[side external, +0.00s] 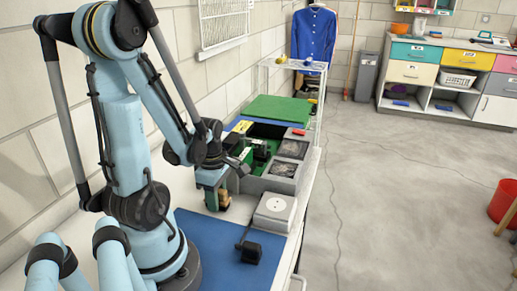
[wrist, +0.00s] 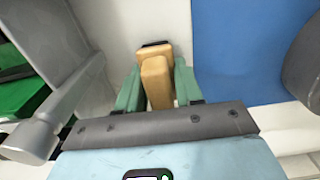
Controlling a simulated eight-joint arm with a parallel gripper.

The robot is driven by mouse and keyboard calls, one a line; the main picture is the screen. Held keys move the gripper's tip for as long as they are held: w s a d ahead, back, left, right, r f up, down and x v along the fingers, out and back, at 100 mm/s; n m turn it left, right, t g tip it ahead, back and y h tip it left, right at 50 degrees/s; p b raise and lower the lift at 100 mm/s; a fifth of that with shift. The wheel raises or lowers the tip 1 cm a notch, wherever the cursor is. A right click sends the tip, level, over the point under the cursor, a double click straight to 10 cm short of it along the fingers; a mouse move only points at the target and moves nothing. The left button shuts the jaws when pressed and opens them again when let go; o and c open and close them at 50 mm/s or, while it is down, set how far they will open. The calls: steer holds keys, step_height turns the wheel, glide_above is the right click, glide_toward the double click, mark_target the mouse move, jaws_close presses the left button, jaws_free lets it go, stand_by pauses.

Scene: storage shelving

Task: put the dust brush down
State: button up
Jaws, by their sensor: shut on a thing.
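The dust brush (wrist: 155,76) shows in the wrist view as a tan, wooden-looking block with a dark strip at its far end. My gripper (wrist: 160,82) is shut on it, with one green finger on each side. In the side external view my gripper (side external: 213,196) points down over the white bench top, and the brush (side external: 224,199) shows as a small tan piece at its fingers. The bristles are mostly hidden. I cannot tell whether the brush touches the bench.
A blue mat (side external: 225,248) lies in front, bearing a small black object (side external: 250,252). A grey-white box with a round disc (side external: 274,210) stands just right of my gripper. Behind are a grey compartment unit (side external: 288,168) and a green panel (side external: 279,109). The wall is close on the left.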

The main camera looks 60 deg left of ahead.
steer(key=shift+f, duration=0.2)
steer(key=o, duration=1)
steer(key=shift+r, duration=0.15)
steer(key=shift+r, duration=6)
steer(key=w+d+r+m+t, duration=0.1)
steer(key=w+d+m+t, duration=0.2)
steer(key=m, duration=1)
steer(key=w+d+m+t, duration=0.4)
steer(key=w+d+m, duration=0.5)
steer(key=d+m, duration=0.3)
steer(key=shift+d+r+m, duration=0.35)
steer(key=shift+m, duration=0.65)
